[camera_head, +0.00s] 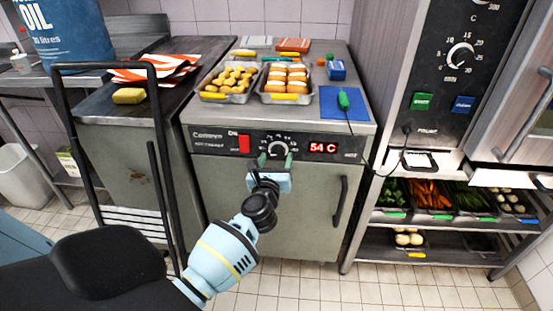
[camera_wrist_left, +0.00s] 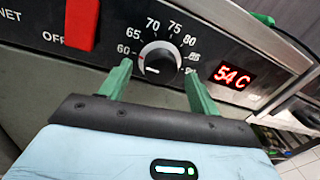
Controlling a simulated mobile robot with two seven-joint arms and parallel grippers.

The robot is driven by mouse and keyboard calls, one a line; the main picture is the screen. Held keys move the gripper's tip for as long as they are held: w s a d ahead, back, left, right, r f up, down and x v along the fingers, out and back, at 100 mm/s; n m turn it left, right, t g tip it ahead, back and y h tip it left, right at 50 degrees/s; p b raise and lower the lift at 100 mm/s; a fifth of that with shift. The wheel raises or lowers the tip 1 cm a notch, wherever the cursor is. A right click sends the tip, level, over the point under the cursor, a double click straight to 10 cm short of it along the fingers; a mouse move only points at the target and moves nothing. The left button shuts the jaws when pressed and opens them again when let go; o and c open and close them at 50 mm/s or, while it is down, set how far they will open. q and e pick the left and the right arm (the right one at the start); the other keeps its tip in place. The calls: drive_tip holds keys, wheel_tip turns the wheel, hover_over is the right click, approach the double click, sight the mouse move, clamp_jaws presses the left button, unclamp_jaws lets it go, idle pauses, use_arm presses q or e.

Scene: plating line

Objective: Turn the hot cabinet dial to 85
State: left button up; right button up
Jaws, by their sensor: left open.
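The hot cabinet (camera_head: 222,185) stands in the middle of the head view, its control panel along the top front edge. Its round black dial (camera_wrist_left: 159,60) is ringed by numbers from 60 up past 80; the dial also shows in the head view (camera_head: 279,147). A red line shows on the dial's left side and a white mark low on its face. The red display (camera_head: 323,148) reads 54 C. My left gripper (camera_head: 275,160) is open, its green fingers on either side of the dial; in the wrist view (camera_wrist_left: 158,72) no firm contact can be made out. My right gripper is out of view.
A red switch (camera_head: 244,144) sits left of the dial. Trays of food (camera_head: 228,97) and a blue mat (camera_head: 345,104) with a green-handled probe lie on the cabinet top. A door handle (camera_head: 341,201) is at lower right. A black-railed trolley (camera_head: 140,140) stands at left.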

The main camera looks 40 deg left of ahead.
use_arm(q)
drive_tip(key=shift+w+a, duration=0.3)
drive_tip(key=shift+w, duration=0.2)
drive_tip(key=c, duration=1)
drive_tip(key=shift+o, duration=0.2)
